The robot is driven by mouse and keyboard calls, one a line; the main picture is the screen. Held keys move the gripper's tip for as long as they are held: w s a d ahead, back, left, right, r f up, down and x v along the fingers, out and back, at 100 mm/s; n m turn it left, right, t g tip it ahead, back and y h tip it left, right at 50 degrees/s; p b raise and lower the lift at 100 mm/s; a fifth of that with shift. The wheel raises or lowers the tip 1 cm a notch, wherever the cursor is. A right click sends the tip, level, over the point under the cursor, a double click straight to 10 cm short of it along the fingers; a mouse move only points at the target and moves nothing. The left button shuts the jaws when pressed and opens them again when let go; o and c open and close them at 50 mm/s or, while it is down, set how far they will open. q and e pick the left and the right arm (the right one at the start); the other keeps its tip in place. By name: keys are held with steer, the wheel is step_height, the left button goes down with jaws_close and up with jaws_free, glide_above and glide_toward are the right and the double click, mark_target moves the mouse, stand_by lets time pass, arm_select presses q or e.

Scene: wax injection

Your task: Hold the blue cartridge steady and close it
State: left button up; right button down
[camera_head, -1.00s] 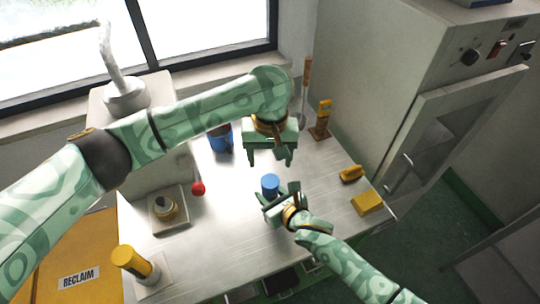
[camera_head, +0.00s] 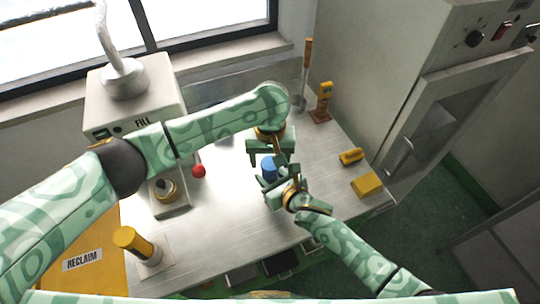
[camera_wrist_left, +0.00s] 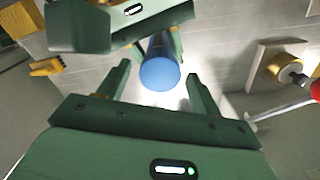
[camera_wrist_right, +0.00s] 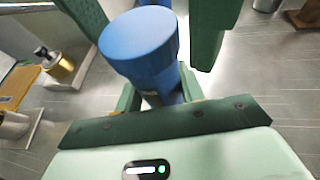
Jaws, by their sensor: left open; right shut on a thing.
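The blue cartridge (camera_head: 268,169) stands upright near the middle of the bench, with a wider round top above a narrower body in the right wrist view (camera_wrist_right: 140,50). My right gripper (camera_head: 277,180) is shut around its lower body. My left gripper (camera_head: 270,162) is open, pointing down at the cartridge from above. In the left wrist view its fingers (camera_wrist_left: 158,80) lie either side of the cartridge's smooth blue top (camera_wrist_left: 160,74), apart from it. Whether the top is fully seated cannot be told.
The FILL machine (camera_head: 130,95) with a red knob (camera_head: 198,171) stands at left. A yellow cylinder (camera_head: 130,241) and the RECLAIM bin (camera_head: 100,275) are front left. Yellow pieces (camera_head: 366,186) lie at the bench's right, beside a grey cabinet (camera_head: 430,110).

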arm_select(q)
steer(key=c, duration=1)
steer(key=m, duration=2.2)
steer(key=shift+m, duration=0.3)
steer(key=m, duration=0.2)
steer(key=shift+m, duration=0.4)
steer(key=m, duration=0.5)
steer(key=shift+m, duration=0.3)
steer(key=o, duration=1.1)
